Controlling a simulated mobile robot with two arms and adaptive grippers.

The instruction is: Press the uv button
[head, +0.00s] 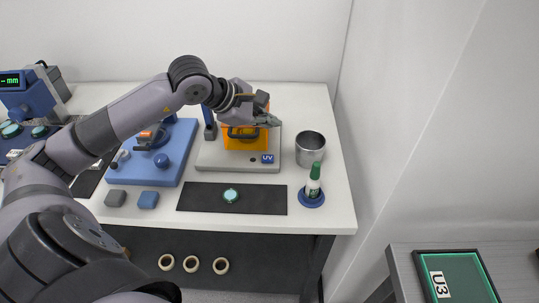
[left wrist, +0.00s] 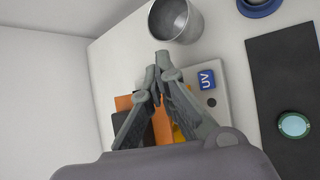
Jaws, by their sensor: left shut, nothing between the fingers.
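The blue square marked UV (head: 267,158) sits at the front right of a light grey base (head: 215,160) that carries an orange housing (head: 232,138). A small dark round spot (head: 253,160) is just left of it. In the left wrist view the UV square (left wrist: 207,80) lies right of my fingertips, with the dark spot (left wrist: 211,102) beside it. My left gripper (head: 274,121) is shut and empty, over the right part of the housing, behind the UV square and apart from it. The gripper and forearm hide part of the housing. My right gripper is out of view.
A metal cup (head: 311,147) stands right of the base, and a green-capped bottle (head: 313,180) on a blue coaster in front of it. A black mat (head: 262,199) with a pale green disc (head: 231,195) lies in front. A blue fixture (head: 172,165) is left.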

